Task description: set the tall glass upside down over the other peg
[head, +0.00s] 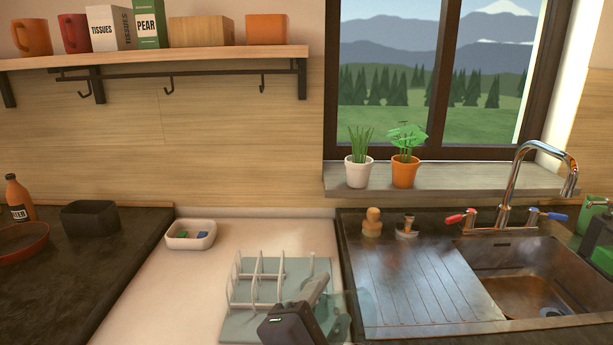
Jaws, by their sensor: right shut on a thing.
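My right gripper (328,306) is low in the head view, over the front right part of the drying rack. It is shut on the tall glass (363,309), a clear, faintly teal shape reaching right toward the sink counter's edge. The glass is see-through and partly hidden by the gripper, so I cannot tell which end is its mouth. The rack has a pale blue-green base (296,268) with several white upright pegs (256,278). The gripper hides the rack's front right part. My left gripper is not in view.
To the right are the ribbed drainboard (415,290), sink (525,280), and tap (515,180). A brush (372,222) stands behind the drainboard. White counter left of the rack is clear.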

